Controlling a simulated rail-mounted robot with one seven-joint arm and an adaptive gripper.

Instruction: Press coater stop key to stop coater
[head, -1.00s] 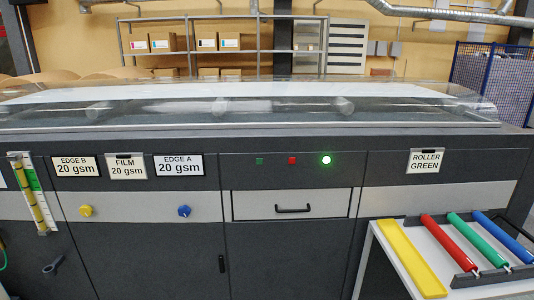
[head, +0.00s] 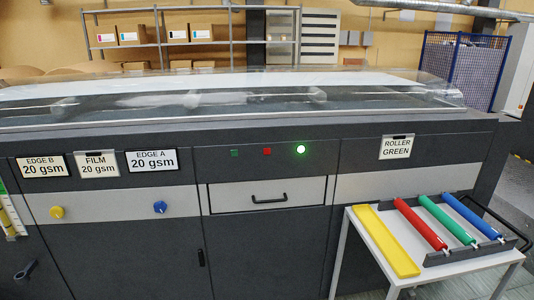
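The coater (head: 120,226) is a long dark grey machine with a clear cover over a white web. On its front, above a drawer, sit a small green key (head: 234,153), a small red key (head: 267,151) and a round green lamp (head: 301,149), which is lit. No label reading stop is legible on either key. My gripper is not in view, and nothing touches the keys.
A yellow knob (head: 57,212) and a blue knob (head: 160,207) sit under the gsm signs. A drawer (head: 290,192) with a black handle is shut. A white table (head: 345,236) at right holds a yellow tray (head: 385,241) and red, green and blue rollers.

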